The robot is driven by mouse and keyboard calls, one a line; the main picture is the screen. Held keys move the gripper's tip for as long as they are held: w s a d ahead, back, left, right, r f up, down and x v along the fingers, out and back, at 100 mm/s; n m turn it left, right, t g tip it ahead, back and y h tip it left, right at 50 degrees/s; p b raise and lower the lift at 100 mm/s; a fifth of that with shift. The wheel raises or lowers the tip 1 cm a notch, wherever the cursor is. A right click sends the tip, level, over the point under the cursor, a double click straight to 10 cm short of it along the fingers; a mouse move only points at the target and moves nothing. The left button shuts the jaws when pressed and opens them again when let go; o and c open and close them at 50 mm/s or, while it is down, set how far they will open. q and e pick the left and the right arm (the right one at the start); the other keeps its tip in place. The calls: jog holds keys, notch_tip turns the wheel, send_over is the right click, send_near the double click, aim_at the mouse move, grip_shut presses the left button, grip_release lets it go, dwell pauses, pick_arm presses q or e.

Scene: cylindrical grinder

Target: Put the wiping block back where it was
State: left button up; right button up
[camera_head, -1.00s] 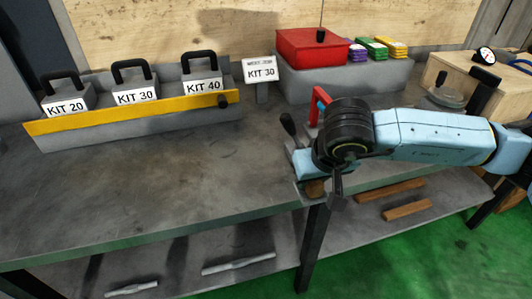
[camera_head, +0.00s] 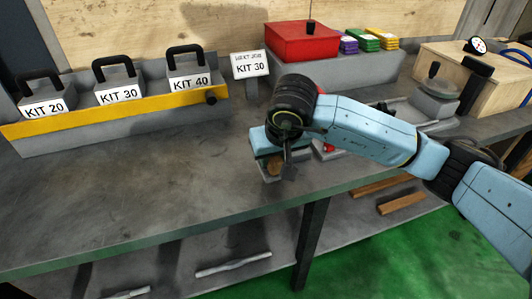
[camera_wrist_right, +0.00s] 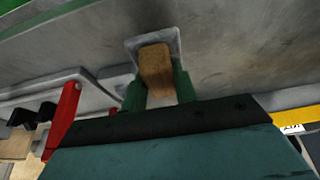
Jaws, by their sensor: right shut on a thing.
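The wiping block (camera_head: 276,164) is a small light-brown block. My right gripper (camera_head: 279,160) is shut on it near the front edge of the bench. In the right wrist view the block (camera_wrist_right: 155,66) sits between the two green fingers (camera_wrist_right: 159,92). Its far end lies within the outline of a small grey square tray (camera_wrist_right: 132,44). The tray also shows under the gripper in the head view (camera_head: 268,179). I cannot tell whether the block touches the tray floor. My left gripper is not in view.
A grey rack (camera_head: 120,125) with several KIT weights stands at the back left, beside a KIT 30 sign (camera_head: 251,66). A red box (camera_head: 308,42) and coloured stacks stand behind. Red metal (camera_wrist_right: 64,118) shows beside my gripper. The bench's left front is clear.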

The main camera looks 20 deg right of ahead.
jog(key=w, duration=0.4)
jog(key=shift+w+a, duration=0.1)
jog(key=shift+w, duration=0.4)
notch_tip(320, 180, down, 2)
jog(key=shift+w+f+b, duration=0.15)
jog(key=shift+f+b, duration=0.1)
jog(key=shift+b, duration=0.2)
jog(key=shift+f, duration=0.55)
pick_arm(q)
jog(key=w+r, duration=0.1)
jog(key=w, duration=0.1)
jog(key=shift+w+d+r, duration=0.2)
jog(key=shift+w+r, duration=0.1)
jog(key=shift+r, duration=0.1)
pick_arm(e)
jog(key=shift+f, duration=0.1)
jog(key=o, duration=0.9)
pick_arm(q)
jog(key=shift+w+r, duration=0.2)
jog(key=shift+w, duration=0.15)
pick_arm(e)
jog(key=shift+o, duration=0.2)
